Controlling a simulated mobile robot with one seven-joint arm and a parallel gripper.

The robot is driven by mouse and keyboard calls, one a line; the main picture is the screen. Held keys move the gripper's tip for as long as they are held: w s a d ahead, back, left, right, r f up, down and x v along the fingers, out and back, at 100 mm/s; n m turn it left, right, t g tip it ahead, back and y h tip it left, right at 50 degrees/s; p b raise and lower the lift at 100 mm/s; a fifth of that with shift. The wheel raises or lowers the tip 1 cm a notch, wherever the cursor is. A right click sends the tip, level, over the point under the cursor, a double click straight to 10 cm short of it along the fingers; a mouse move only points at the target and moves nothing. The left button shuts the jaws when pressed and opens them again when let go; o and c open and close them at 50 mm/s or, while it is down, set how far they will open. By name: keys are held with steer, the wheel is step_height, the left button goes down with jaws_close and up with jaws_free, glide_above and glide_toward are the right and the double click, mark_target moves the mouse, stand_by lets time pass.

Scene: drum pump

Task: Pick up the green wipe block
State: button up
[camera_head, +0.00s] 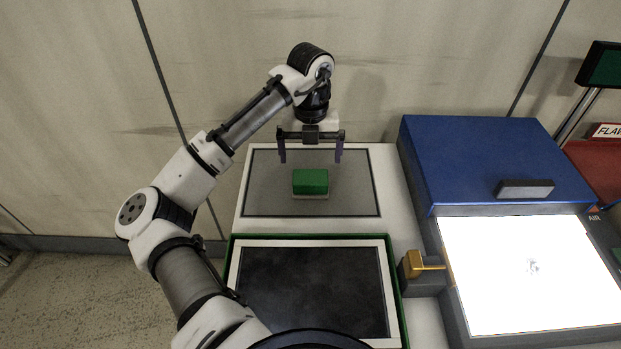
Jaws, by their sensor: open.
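The green wipe block (310,181) is a small green box with a pale base layer. It rests on the grey mat (268,197) on the white bench top. My gripper (311,157) points down above the mat, with its two dark fingers spread wide. The gripper is open and empty. In this view its fingertips show just above the block's upper edge and to either side of it. I cannot tell the exact height of the fingertips over the block. Nothing hides the block.
In front of the mat is a dark panel in a white frame with a green border (397,305). To the right is a blue box (480,150) with a bright white panel (525,270). A yellow lever (415,264) sits between them. The wall stands close behind.

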mark_target(310, 176)
step_height(310, 176, down, 5)
steer(key=shift+r+p, duration=0.2)
steer(key=shift+p, duration=0.1)
steer(key=shift+s+f+p, duration=0.1)
steer(key=shift+f+p, duration=0.9)
steer(key=shift+f, duration=1.65)
steer(key=c, duration=1)
steer(key=shift+o, duration=0.2)
steer(key=shift+r, duration=0.15)
step_height(310, 176, up, 20)
steer(key=b, duration=0.3)
